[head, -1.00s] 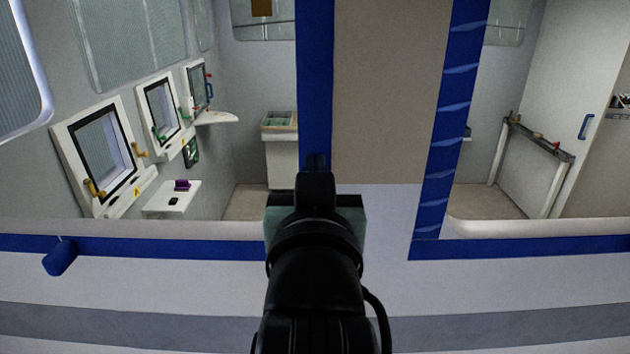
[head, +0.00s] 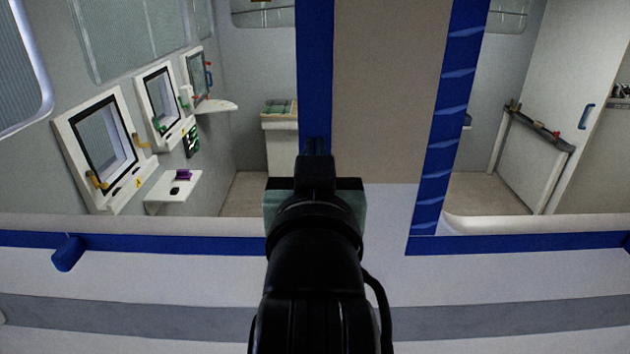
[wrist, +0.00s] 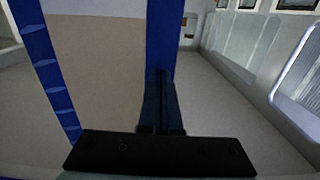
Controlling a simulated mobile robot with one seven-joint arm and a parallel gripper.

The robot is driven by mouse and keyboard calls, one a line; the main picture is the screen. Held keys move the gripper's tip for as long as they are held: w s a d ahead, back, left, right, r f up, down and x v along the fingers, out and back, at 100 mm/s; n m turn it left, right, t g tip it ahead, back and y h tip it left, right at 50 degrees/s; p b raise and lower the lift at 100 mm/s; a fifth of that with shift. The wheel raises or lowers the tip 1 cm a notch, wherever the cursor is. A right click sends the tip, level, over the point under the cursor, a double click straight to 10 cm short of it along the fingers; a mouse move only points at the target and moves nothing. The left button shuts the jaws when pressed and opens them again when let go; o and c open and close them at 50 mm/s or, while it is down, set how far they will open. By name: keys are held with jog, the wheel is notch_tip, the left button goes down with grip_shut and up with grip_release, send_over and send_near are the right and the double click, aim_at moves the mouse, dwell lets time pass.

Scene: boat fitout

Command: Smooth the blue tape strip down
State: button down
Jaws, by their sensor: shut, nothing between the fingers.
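A vertical blue tape strip (head: 314,60) runs down the left edge of a beige panel and looks flat; it is at the right in the wrist view (wrist: 163,35). A second vertical blue strip (head: 453,110) on the panel's right edge has several pale raised ridges; it is at the left in the wrist view (wrist: 45,68). My gripper (head: 316,146) is shut and empty, with its tips over the lower part of the flat strip. The fingers also show in the wrist view (wrist: 161,100). I cannot tell whether they touch the tape. My arm hides the strip's lower end.
The beige panel (head: 388,90) stands between two openings. Horizontal blue tape (head: 180,243) runs along the sill, with a loose blue end (head: 67,254) hanging at left. Through the openings are wall-mounted windows (head: 105,147), a small shelf (head: 172,192) and a white door (head: 565,80).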

aim_at(315, 86)
jog(key=shift+w+r+p, duration=0.15)
jog(key=shift+r+p, duration=1.25)
jog(key=shift+r, duration=0.3)
notch_tip(315, 86, up, 3)
jog(key=shift+f+p, duration=0.2)
jog(key=shift+p, duration=0.9)
jog(key=shift+w+r, duration=0.1)
jog(key=shift+r, duration=0.25)
jog(key=shift+f, duration=0.2)
jog(key=shift+s, duration=0.2)
jog(key=shift+w+r, duration=0.15)
jog(key=shift+r, duration=1.7)
